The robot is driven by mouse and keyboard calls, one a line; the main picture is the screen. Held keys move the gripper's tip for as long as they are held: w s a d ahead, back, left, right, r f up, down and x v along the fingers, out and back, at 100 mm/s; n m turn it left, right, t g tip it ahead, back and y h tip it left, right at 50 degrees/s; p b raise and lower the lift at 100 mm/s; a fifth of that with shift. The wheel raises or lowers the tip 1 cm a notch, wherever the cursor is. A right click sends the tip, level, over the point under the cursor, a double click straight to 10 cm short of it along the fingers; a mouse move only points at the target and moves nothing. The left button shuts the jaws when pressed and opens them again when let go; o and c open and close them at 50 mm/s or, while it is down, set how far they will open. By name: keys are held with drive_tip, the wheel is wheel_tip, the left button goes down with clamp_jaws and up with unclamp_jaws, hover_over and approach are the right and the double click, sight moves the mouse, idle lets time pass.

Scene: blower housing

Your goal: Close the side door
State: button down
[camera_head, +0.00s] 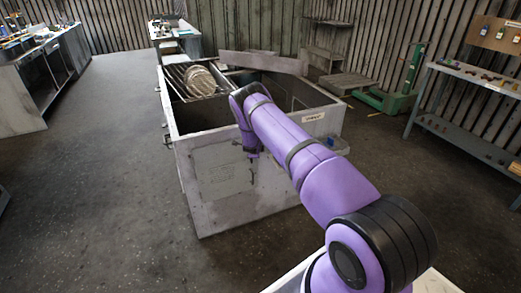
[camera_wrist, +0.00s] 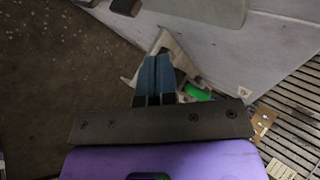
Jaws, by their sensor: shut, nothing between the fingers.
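The blower housing (camera_head: 281,180) is a grey, open-topped box in the middle of the head view. A rectangular panel (camera_head: 218,172) shows on its near face; I cannot tell for sure whether this is the side door or how far it stands open. My gripper (camera_head: 251,154) points down near that face, and my arm hides part of the housing. In the wrist view my gripper's blue fingers (camera_wrist: 155,75) are together and empty. A pale grey panel (camera_wrist: 255,45) lies beyond them to the right, with a dark fitting (camera_wrist: 125,7) near the top edge.
A grate with a round metal part (camera_head: 200,80) sits in the housing top. A workbench (camera_head: 45,75) stands at left, a green pallet jack (camera_head: 405,85) and a shelf table (camera_head: 470,125) at right. The floor (camera_head: 100,210) at left is clear.

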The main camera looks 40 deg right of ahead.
drive_tip(key=s+a+r, duration=0.1)
drive_tip(key=s+r, duration=0.3)
drive_tip(key=s, duration=0.1)
drive_tip(key=shift+s+r, duration=0.15)
drive_tip(key=shift+r, duration=0.25)
drive_tip(key=shift+a, duration=0.1)
